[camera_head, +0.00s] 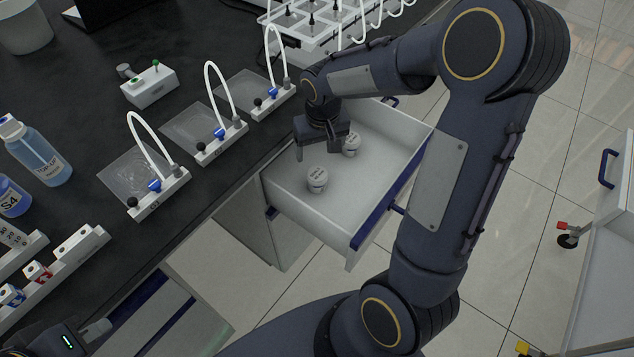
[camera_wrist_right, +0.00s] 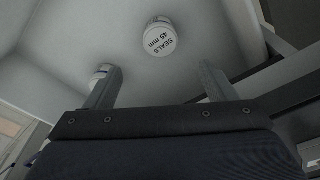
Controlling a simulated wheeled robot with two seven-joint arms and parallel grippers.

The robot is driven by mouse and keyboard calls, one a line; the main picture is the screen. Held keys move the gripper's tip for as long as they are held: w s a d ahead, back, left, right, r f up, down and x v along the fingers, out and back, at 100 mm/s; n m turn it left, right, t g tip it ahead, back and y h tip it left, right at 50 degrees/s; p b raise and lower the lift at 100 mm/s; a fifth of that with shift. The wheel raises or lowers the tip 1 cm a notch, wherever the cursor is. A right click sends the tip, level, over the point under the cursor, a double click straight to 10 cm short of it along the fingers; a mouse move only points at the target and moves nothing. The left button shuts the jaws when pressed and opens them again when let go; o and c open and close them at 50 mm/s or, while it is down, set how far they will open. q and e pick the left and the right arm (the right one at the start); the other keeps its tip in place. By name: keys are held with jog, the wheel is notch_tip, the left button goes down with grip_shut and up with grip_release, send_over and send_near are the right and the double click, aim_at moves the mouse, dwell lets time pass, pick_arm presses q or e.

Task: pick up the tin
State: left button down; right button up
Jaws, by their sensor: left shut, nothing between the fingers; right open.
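Two small white round tins stand upright in the open drawer: a nearer tin (camera_head: 317,180) and a farther tin (camera_head: 351,145). My right gripper (camera_head: 321,150) points down over the drawer, open and empty, close to both tins. In the right wrist view one tin (camera_wrist_right: 160,38) reads "SEALS 45 mm" and lies beyond the gap between the open fingers (camera_wrist_right: 160,85). The other tin (camera_wrist_right: 101,74) is partly hidden behind the left finger. My left gripper (camera_head: 92,330) shows only in part at the bottom left corner, shut and empty, far from the tins.
The white drawer (camera_head: 290,195) has a blue-edged front panel (camera_head: 375,215) and walls around the tins. The black bench (camera_head: 90,90) beside it carries several reactor stands with white tubes, a blue-liquid bottle (camera_head: 38,152) and a small box with a green knob (camera_head: 150,87).

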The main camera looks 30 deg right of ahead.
aim_at(317, 173)
jog(key=f, duration=0.4)
jog(key=w+f, duration=0.1)
jog(key=f, duration=0.3)
jog(key=f+b, duration=0.1)
jog(key=f, duration=0.3)
jog(key=shift+w+d, duration=0.1)
jog(key=shift+w, duration=0.15)
jog(key=shift+c, duration=0.5)
jog(key=c, duration=1)
